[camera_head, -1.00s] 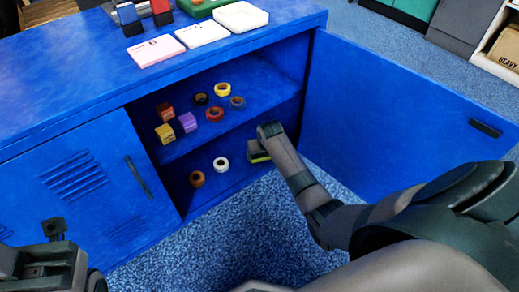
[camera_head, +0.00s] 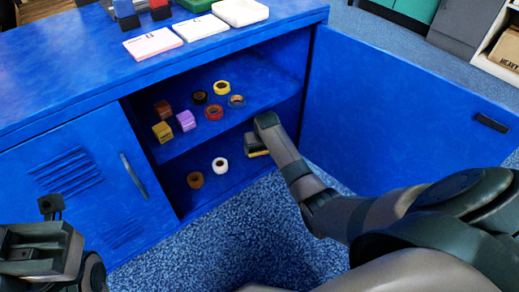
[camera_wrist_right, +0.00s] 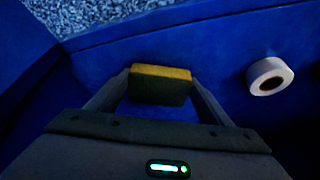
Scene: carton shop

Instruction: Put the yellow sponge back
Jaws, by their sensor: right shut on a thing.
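The yellow sponge, with a dark green layer, shows in the right wrist view (camera_wrist_right: 160,73) between the two fingers of my right gripper (camera_wrist_right: 160,92). The right gripper is shut on it. In the head view the sponge (camera_head: 258,153) is partly hidden by my right gripper (camera_head: 257,143), inside the lower right part of the open blue cabinet (camera_head: 250,180). I cannot tell whether the sponge touches the cabinet floor. My left gripper (camera_head: 38,250) is at the lower left, outside the cabinet; its fingers are not clear.
A white tape roll (camera_head: 220,164) and a brown roll (camera_head: 195,180) stand in the lower compartment. The shelf (camera_head: 180,147) above holds several tape rolls and blocks, one yellow (camera_head: 162,131). The open door (camera_head: 400,110) stands to the right. Pads (camera_head: 153,44) lie on top.

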